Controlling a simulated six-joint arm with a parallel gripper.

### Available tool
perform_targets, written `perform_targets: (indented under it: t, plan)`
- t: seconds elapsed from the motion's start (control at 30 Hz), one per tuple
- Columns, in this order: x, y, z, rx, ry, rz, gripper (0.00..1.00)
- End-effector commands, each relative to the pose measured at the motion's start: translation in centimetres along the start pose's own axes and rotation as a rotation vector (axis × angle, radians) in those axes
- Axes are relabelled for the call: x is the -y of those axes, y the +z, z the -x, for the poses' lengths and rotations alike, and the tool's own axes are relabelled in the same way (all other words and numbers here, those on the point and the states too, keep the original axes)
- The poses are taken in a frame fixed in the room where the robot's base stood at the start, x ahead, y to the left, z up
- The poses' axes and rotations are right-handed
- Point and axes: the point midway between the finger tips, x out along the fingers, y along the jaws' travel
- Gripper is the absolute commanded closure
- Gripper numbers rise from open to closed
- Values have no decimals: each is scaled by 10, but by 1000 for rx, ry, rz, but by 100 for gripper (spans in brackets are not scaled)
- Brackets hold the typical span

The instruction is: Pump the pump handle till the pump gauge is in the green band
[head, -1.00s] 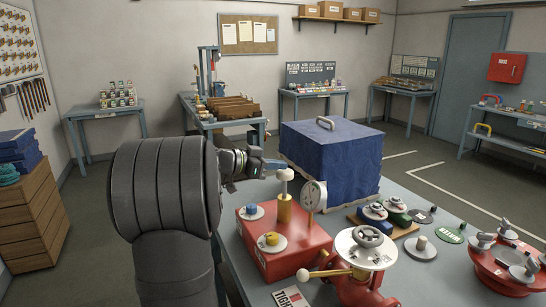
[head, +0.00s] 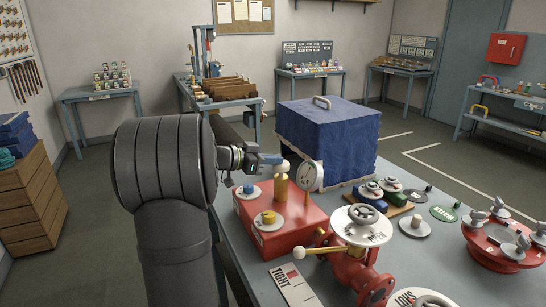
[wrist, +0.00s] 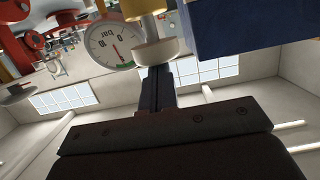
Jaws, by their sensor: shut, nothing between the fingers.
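The red pump box (head: 300,222) stands on the bench with a yellow cylinder (head: 281,192). The pump handle's pale knob (head: 284,166) sits low, close above the cylinder. My gripper (head: 277,160) is shut and empty, its tip at the knob, seemingly touching it. In the wrist view, which is upside down, the knob (wrist: 157,52) meets my fingers (wrist: 157,82). The round white pump gauge (head: 309,176) stands right of the cylinder. On its dial (wrist: 111,44) a thin red needle points toward the 5 side; green shows at the rim beside the knob. I cannot tell whether the needle is within the band.
A blue covered box (head: 325,135) stands behind the pump. A red valve with a handwheel (head: 361,222) and yellow lever (head: 312,252) is at front right. Several small fittings and a red flange (head: 500,245) lie further right. A TIGHT card (head: 292,284) lies in front.

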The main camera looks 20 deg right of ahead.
Motion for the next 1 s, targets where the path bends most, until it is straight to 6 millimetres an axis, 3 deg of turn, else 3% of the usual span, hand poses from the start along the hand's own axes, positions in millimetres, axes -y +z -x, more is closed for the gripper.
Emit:
perform_targets:
  t: [0.23, 0.43, 0.7, 1.0]
  plan:
    - [-1, -5, 2, 4, 2, 3, 100]
    - [0, -43, 11, 1, 0, -5, 100]
    - [1, -38, 77, 1, -4, 1, 100]
    - [0, -39, 109, 0, -1, 1, 100]
